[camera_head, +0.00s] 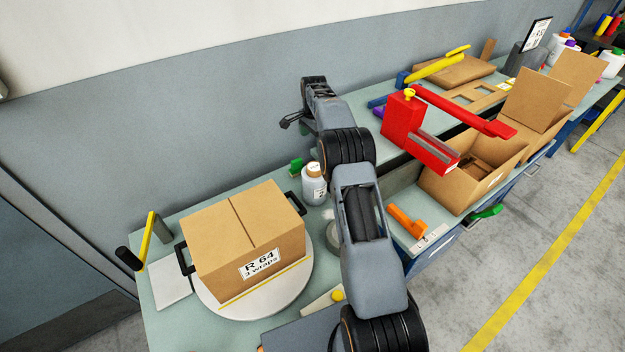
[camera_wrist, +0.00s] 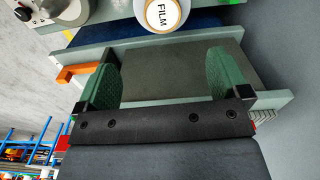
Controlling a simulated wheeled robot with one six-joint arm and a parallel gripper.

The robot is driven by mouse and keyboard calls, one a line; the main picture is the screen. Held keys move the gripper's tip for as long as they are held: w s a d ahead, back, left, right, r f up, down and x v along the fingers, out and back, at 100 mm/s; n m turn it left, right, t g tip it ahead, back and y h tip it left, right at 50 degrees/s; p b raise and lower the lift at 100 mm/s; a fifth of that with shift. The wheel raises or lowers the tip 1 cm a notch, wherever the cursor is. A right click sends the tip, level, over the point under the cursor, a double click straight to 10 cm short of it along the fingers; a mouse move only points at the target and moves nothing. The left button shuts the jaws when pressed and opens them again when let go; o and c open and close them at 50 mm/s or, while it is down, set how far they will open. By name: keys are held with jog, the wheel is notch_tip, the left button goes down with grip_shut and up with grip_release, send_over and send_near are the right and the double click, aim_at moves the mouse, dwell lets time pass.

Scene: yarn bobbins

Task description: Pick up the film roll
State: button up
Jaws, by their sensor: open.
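The film roll (camera_wrist: 162,14) shows at the top of the wrist view as a pale round end with a tan ring and the word FILM. It is cut off by the frame's edge. My gripper (camera_wrist: 162,62) is open, with its two green fingers wide apart and nothing between them. The roll lies beyond the fingertips, apart from them. In the head view a white cylinder with a tan top (camera_head: 314,184) stands left of my arm. I cannot tell whether it is the same roll.
A cardboard box (camera_head: 245,235) sits on a white round turntable (camera_head: 282,296) at left. A red tape dispenser (camera_head: 410,135), an open carton (camera_head: 458,185) and an orange-handled tool (camera_head: 405,222) are right of my arm. A grey wall stands behind the bench.

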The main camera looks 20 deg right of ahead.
send_over(315, 166)
jog(key=shift+m, duration=0.3)
notch_tip(315, 166, down, 8)
jog(key=shift+w+d+f+p, duration=0.1)
jog(key=shift+p, duration=0.2)
jog(key=shift+a+f+p, duration=0.2)
jog(key=shift+f+p, duration=0.6)
jog(key=shift+f, duration=2.55)
grip_shut()
jog(key=shift+r, duration=0.1)
